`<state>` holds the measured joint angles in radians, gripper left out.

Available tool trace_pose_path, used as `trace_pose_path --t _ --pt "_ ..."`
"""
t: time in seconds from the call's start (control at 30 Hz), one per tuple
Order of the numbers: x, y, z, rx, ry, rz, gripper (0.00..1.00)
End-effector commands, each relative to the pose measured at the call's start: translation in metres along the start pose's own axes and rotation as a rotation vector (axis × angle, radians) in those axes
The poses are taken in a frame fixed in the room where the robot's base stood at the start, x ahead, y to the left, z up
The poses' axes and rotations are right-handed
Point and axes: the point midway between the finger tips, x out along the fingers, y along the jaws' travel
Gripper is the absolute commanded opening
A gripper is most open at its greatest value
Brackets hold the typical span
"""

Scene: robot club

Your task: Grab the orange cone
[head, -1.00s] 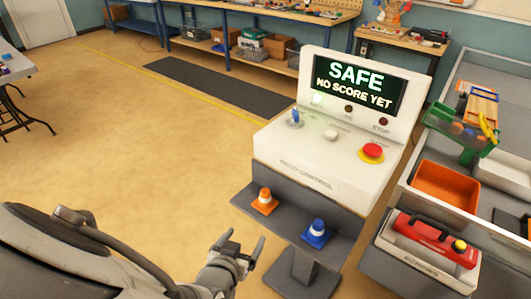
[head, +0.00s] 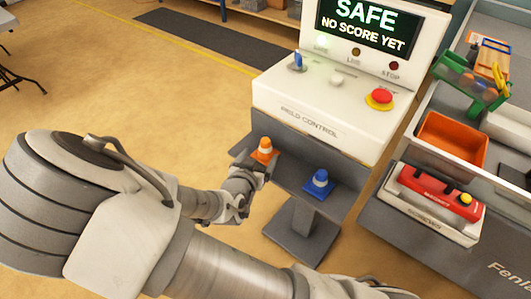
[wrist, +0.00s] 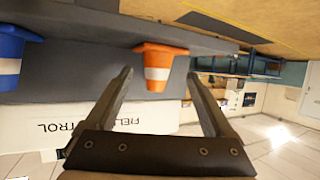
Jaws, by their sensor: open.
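The orange cone (head: 264,149) with a white band stands upright on the grey shelf (head: 291,172) below the white field control console. In the wrist view the orange cone (wrist: 158,67) shows just beyond and between the two fingers, apart from them. My gripper (head: 257,171) is at the front edge of the shelf, close in front of the cone. In the wrist view my gripper (wrist: 160,85) is open with nothing between its fingers. The lower edge of the cone is partly covered by my gripper in the head view.
A blue cone (head: 319,183) stands on the same shelf to the right; it also shows in the wrist view (wrist: 12,50). The console (head: 312,122) rises above the shelf. Open floor lies left.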

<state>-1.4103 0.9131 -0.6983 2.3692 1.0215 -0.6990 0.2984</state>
Motion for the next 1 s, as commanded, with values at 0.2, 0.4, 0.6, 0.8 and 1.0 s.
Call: trace_pose_path --t 0.2,0.4,0.6,0.8,1.0 --pt "0.02 0.003 0.0 0.001 0.001 0.003 0.87" --pt "0.049 0.005 -0.001 0.001 0.001 0.001 0.87" --pt "0.056 0.004 -0.002 0.0 0.0 0.0 0.87" --pt "0.056 0.004 -0.002 0.0 0.0 0.0 0.76" --pt "0.056 0.004 -0.002 0.0 0.0 -0.001 0.4"
